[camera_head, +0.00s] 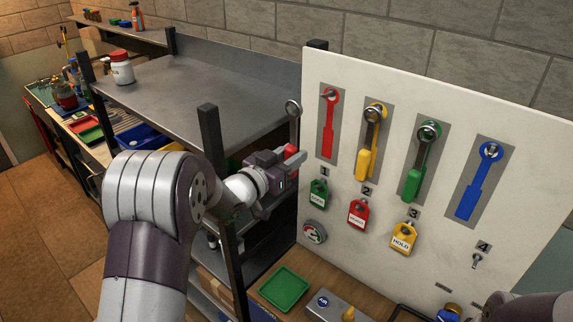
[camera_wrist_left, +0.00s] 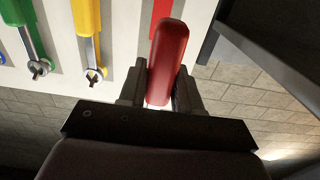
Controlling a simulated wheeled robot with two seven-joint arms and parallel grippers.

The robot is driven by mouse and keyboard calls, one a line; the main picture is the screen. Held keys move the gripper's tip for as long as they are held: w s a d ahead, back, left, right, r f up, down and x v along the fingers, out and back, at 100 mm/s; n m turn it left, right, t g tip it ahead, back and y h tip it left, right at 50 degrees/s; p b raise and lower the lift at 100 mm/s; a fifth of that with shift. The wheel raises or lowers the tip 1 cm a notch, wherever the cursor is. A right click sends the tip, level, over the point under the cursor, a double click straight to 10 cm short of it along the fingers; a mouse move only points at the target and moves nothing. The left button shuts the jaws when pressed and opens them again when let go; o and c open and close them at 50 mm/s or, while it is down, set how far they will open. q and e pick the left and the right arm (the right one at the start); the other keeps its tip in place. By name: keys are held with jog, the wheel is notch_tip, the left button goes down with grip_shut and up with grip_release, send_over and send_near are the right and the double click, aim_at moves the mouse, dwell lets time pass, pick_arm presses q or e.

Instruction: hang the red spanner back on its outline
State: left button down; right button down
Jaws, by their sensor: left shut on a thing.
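My left gripper (camera_head: 292,160) is shut on the red spanner's handle (camera_head: 291,165). The spanner is upright, with its metal ring end (camera_head: 293,108) at the top. It is left of the red painted outline (camera_head: 328,125) on the white board, apart from it in the head view. The outline has a small peg near its top. In the left wrist view the red handle (camera_wrist_left: 168,62) sits between the two fingers, with part of the red outline (camera_wrist_left: 161,10) beyond it. The fingers hide part of the handle. My right gripper is out of view.
The board (camera_head: 390,65) holds a yellow spanner (camera_head: 368,150) and a green spanner (camera_head: 418,170). A blue shape (camera_head: 478,185) is at the right. Coloured tags hang below. A dark shelf post (camera_head: 211,150) and metal shelf (camera_head: 190,95) stand left of the board. A green tray (camera_head: 284,289) lies below.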

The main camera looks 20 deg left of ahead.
pick_arm(q)
jog(key=w+d, duration=0.1)
jog(key=d, duration=0.1)
send_near(328, 135)
jog(key=w+d+r, duration=0.1)
jog(key=w, duration=0.1)
jog(key=shift+p+x, duration=0.45)
jog(key=shift+x, duration=1.25)
jog(key=shift+w+d+f+b, duration=0.1)
jog(key=shift+w+f+b, duration=0.3)
jog(key=shift+w+b, duration=0.15)
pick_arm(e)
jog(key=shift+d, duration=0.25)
pick_arm(q)
jog(key=c, duration=0.7)
grip_release()
